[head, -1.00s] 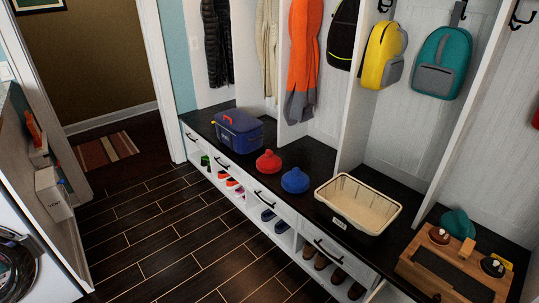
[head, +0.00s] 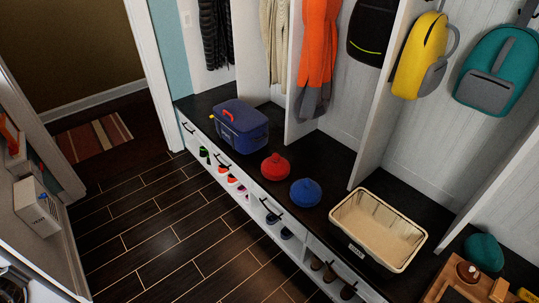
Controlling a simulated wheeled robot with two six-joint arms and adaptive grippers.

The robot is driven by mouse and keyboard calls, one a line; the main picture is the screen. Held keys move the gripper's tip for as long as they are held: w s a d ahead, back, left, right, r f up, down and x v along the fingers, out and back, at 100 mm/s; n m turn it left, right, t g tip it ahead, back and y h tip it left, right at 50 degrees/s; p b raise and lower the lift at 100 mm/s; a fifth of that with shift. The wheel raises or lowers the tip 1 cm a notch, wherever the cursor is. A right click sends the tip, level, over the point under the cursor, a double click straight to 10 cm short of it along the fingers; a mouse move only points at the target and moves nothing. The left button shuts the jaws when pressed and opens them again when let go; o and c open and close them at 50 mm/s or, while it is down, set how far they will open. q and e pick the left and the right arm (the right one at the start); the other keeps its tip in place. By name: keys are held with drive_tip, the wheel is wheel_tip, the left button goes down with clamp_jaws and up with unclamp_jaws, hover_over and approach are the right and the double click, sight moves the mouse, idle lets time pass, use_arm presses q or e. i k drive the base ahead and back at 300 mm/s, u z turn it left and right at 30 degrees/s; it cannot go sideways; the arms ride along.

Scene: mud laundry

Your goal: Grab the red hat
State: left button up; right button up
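The red hat (head: 275,167) sits on the black bench top (head: 330,156), near its front edge. It is a rounded knit shape with a small peak on top. A blue hat (head: 305,192) of the same shape sits just to its right, with a small gap between them. Nothing covers the red hat. Neither of my grippers shows in the head view.
A blue cooler box (head: 240,127) with a red handle stands left of the hats. A cream-lined basket (head: 378,230) stands right of them. A teal hat (head: 484,252) and a wooden organizer (head: 462,282) are at the lower right. The dark tiled floor (head: 180,220) before the bench is clear.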

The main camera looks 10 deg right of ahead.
sight(275, 167)
drive_tip(key=z, duration=0.4)
drive_tip(key=i, duration=1.25)
drive_tip(key=z, duration=0.6)
